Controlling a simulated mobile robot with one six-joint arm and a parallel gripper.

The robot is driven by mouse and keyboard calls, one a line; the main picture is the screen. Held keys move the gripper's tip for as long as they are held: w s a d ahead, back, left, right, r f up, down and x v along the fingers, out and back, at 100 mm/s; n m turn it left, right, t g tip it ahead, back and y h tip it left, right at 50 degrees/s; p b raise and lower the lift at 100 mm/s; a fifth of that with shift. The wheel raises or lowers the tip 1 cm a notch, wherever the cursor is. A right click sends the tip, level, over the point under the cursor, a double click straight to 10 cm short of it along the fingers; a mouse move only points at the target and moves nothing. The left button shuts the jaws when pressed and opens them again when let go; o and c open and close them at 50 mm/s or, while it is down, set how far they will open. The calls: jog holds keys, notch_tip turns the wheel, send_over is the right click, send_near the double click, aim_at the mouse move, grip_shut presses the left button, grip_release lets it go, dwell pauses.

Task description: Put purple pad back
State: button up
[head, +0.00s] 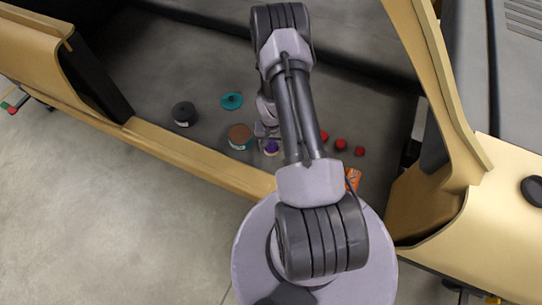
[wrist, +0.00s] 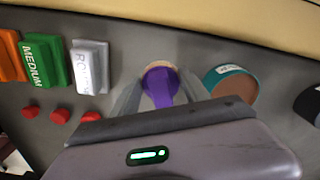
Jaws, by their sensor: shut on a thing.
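The purple pad (wrist: 160,86) is between the two grey fingers of my gripper (wrist: 161,77) in the wrist view. The fingers are shut on it, and a pale tan rim shows at its far edge. In the head view a small purple patch of the pad (head: 271,147) shows beside my gripper (head: 268,133), low inside the tan shell; my arm partly covers this area. I cannot tell whether the pad touches the floor.
Right of the pad in the wrist view is a brown-topped teal disc (wrist: 232,84). Left are grey (wrist: 90,66), green (wrist: 44,60) and orange (wrist: 10,56) blocks and red knobs (wrist: 61,116). In the head view, a black cylinder (head: 184,113) and teal disc (head: 232,101) lie left; the tan sill (head: 200,160) runs in front.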

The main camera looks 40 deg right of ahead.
notch_tip(320, 180, down, 7)
jog(key=shift+w+r+b, duration=0.1)
jog(key=shift+r+b, duration=0.05)
jog(key=shift+b, duration=0.95)
jog(key=o, duration=1.2)
